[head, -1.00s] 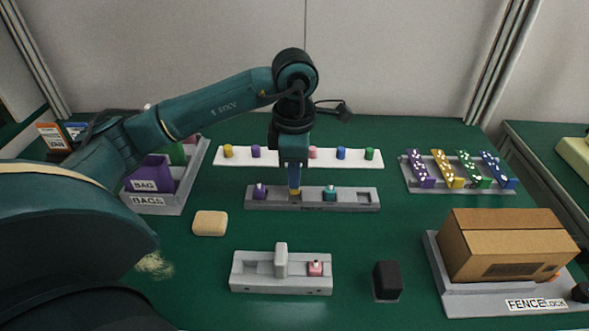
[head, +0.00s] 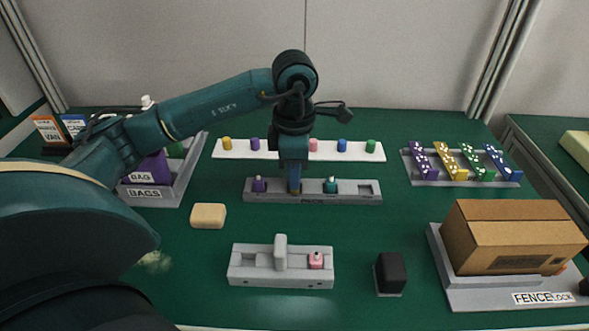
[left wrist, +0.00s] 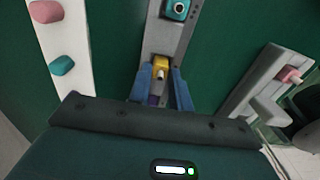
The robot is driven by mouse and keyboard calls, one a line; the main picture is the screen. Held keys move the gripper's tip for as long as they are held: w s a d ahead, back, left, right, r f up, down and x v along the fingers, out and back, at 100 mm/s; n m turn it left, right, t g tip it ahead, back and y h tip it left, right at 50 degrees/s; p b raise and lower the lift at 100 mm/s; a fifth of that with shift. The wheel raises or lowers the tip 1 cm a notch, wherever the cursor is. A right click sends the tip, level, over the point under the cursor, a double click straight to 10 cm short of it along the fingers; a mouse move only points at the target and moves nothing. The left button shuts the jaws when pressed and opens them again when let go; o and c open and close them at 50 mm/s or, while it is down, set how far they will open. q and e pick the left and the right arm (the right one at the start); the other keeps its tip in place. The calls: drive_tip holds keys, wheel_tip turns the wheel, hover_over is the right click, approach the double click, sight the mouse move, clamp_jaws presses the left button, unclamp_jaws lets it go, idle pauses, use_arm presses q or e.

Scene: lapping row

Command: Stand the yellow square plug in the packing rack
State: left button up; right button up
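The yellow square plug (left wrist: 161,63), with a pale knob, is at the fingertips of my left gripper (left wrist: 162,72) in the left wrist view. A blue finger stands on each side of it; whether they press on it I cannot tell. In the head view my left gripper (head: 295,187) points straight down at the middle grey rack (head: 349,199) and mostly hides the yellow plug. The plug is at a slot between a purple plug (head: 259,184) and a teal plug (head: 331,185). The rack's right slot is empty. My right gripper is not in view.
A white strip (head: 222,150) with several coloured plugs lies behind the rack. In front stand a grey fixture (head: 250,266) with a pink plug (head: 316,260), a black block (head: 391,271) and a tan block (head: 208,215). A cardboard box (head: 505,240) sits at right.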

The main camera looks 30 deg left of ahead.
use_arm(q)
drive_tip(key=o, duration=0.4)
drive_tip(key=shift+o, duration=0.3)
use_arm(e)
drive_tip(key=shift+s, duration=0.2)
use_arm(q)
wheel_tip(320, 180, up, 13)
drive_tip(key=p, duration=0.3)
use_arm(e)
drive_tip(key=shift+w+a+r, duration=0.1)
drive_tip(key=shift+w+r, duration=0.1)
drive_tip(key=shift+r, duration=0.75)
use_arm(q)
drive_tip(key=shift+r, duration=0.1)
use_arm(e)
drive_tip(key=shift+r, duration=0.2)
